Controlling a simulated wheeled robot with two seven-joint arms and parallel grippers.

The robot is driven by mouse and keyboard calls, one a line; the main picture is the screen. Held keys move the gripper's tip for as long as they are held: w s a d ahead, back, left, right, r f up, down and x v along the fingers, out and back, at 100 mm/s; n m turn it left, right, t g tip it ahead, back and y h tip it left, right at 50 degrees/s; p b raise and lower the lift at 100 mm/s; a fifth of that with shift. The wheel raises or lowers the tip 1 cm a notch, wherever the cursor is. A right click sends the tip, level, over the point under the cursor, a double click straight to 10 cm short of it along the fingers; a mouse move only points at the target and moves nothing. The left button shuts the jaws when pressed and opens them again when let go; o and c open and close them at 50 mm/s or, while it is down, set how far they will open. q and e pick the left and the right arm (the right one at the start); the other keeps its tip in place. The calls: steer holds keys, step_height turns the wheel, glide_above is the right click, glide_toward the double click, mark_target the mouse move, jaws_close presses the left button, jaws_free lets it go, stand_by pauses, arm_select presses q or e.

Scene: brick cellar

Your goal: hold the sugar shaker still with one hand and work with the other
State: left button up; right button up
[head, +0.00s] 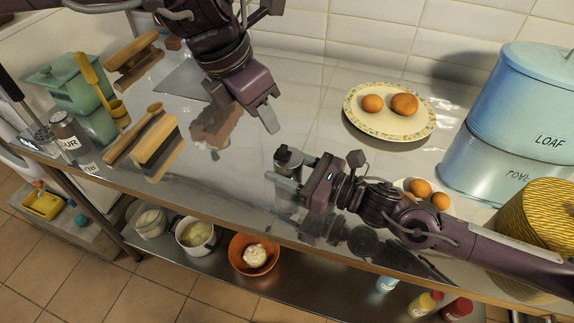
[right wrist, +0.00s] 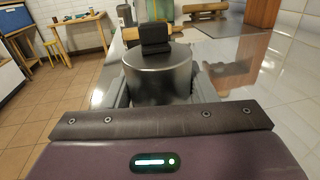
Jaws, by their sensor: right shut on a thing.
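The sugar shaker, a small grey metal cylinder (head: 288,157), stands on the shiny steel counter near its front edge. My right gripper (head: 284,173) comes in from the right and is shut on it. In the right wrist view, the shaker (right wrist: 158,80) sits upright between the two fingers, with a dark block-like piece on its top. My left gripper (head: 264,112) hangs above the counter, up and left of the shaker and apart from it, pointing down. Its fingers overlap from this angle, so I cannot tell whether they are open.
A plate with two round brown items (head: 349,116) lies behind. A blue LOAF bin (head: 505,110) and yellow woven container (head: 535,225) stand right. The counter's middle is clear.

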arm_select(q)
steer(key=shift+c, duration=0.2)
steer(key=shift+w+a+f, duration=0.1)
steer(key=shift+w+a, duration=0.05)
steer(key=c, duration=0.5)
steer(key=w+a+f+n+g+h, duration=0.1)
steer(key=g, duration=0.1)
steer(key=w+a+f+n+g+h, duration=0.1)
steer(key=a, duration=0.1)
steer(key=w+a+f+n+g+h, duration=0.1)
steer(key=w+g+h, duration=0.1)
steer(key=shift+a+f+g, duration=0.3)
steer(key=shift+a, duration=0.05)
jaws_close()
steer(key=n+g+h, duration=0.1)
steer(key=n+h, duration=0.3)
steer(key=h, duration=0.3)
glide_toward(279, 149)
steer(key=x, duration=0.6)
steer(key=shift+w+d+f, duration=0.25)
steer(key=shift+f, duration=0.05)
